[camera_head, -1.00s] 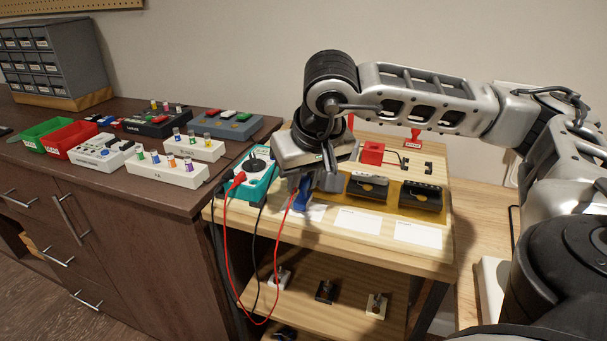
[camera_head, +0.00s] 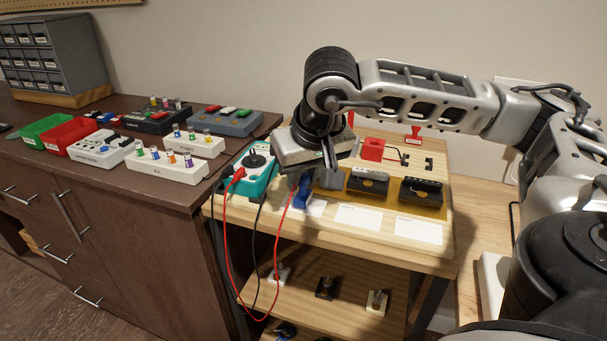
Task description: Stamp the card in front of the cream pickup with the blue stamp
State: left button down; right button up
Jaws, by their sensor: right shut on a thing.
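My right gripper (camera_head: 304,184) comes in from the right and points down over the left part of the light wooden bench top. It is shut on the blue stamp (camera_head: 302,196), whose lower part shows below the fingers. The stamp is over or on the leftmost white card (camera_head: 317,208); I cannot tell whether it touches. The card is partly covered. Any pickup behind this card is hidden by my gripper, and I cannot make out a cream one. Two dark pickups (camera_head: 368,181) (camera_head: 420,191) sit to the right on a yellow-brown mat (camera_head: 400,201). My left gripper is out of view.
Two more white cards (camera_head: 358,217) (camera_head: 418,231) lie along the front edge. A teal multimeter (camera_head: 240,184) with red and black leads stands close left of my gripper. A red block (camera_head: 373,149) and a red stamp (camera_head: 413,134) are behind.

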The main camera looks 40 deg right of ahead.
jog(key=shift+f+b, duration=0.3)
jog(key=shift+f, duration=0.1)
dwell(0.6)
jog(key=shift+r+p, duration=2.45)
jog(key=shift+r, duration=1.1)
jog(key=shift+f, duration=0.1)
